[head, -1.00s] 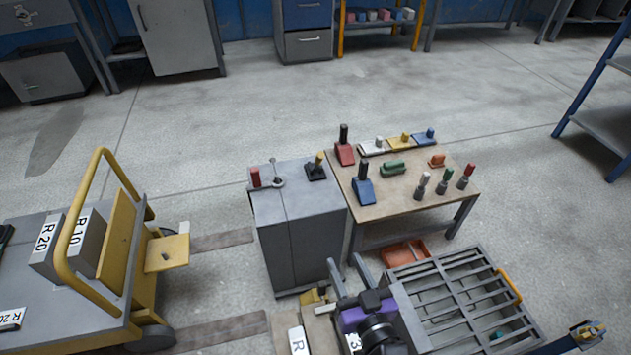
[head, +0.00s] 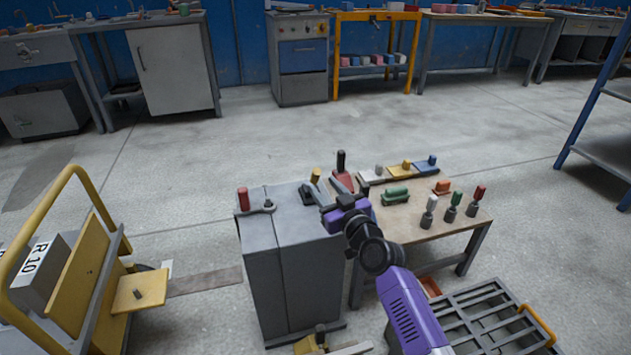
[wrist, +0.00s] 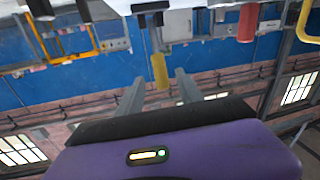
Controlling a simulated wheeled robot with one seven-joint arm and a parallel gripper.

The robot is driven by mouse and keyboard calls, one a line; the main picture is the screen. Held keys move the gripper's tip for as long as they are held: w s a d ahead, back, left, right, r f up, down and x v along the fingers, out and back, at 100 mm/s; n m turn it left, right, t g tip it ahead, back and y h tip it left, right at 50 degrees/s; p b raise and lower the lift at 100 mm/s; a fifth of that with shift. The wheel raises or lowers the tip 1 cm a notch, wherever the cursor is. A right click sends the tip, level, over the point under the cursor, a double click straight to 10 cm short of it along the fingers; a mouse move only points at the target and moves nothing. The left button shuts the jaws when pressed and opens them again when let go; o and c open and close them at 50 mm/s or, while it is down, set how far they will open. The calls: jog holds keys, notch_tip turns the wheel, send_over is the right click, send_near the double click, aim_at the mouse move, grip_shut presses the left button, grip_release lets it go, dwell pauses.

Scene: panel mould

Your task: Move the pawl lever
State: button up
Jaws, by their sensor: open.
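The lever with a yellow grip (head: 316,175) stands upright on a dark base at the right of the grey cabinet's top (head: 285,200). I cannot tell by name whether this is the pawl lever. My gripper (head: 325,187) is open and empty, with its fingers pointing at this lever from the near side. In the wrist view, which looks upside down, the yellow grip (wrist: 160,70) shows between the two fingers (wrist: 158,92), apart from both. A red grip (head: 243,198) and a small grey lever with a ring (head: 266,207) are at the cabinet's left.
A wooden-topped table (head: 400,220) stands at the right, with a red-based lever (head: 342,170), a green block (head: 396,195) and several upright handles. A yellow-railed cart (head: 85,275) is at the left. A slatted grey rack (head: 490,320) is at front right. Floor behind is clear.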

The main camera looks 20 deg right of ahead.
aim_at(317, 179)
jog(key=shift+w+a+b, duration=0.15)
jog(key=shift+w+b, duration=0.15)
jog(key=shift+w, duration=0.65)
jog(key=shift+w+a+b, duration=0.2)
jog(key=shift+w+b, duration=0.05)
jog(key=shift+w, duration=0.75)
jog(key=shift+w+a+b, duration=0.15)
jog(key=shift+w+b, duration=0.15)
jog(key=shift+w, duration=0.65)
grip_shut()
